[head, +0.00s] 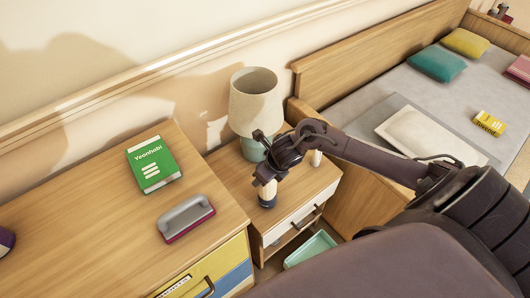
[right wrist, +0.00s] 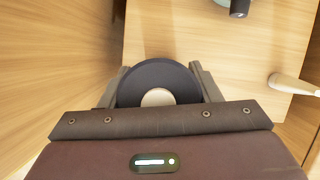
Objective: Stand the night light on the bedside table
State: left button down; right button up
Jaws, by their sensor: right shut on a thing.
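The night light, as far as I can tell, is a small thing with a pale upper part and a dark navy base (head: 267,201). My right gripper (head: 266,180) is shut on it from above, and it looks upright. In the right wrist view it shows as a dark disc with a pale round centre (right wrist: 157,70) between the fingers. It is over the left front part of the bedside table (head: 292,200); I cannot tell whether its base touches the top. My left gripper is not in view.
A lamp with a cream shade (head: 256,100) stands at the table's back. A pale peg-like thing (right wrist: 295,84) is on its right side. The desk at left (head: 90,225) holds a green book (head: 153,164) and a grey-handled block (head: 186,217). A bed (head: 420,95) is at right.

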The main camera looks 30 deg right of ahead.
jog(key=shift+f, duration=0.35)
jog(key=o, duration=1.5)
jog(key=shift+o, duration=0.2)
jog(key=p+v, duration=0.1)
jog(key=v, duration=1.1)
jog(key=shift+s+f, duration=0.1)
jog(key=shift+s, duration=0.1)
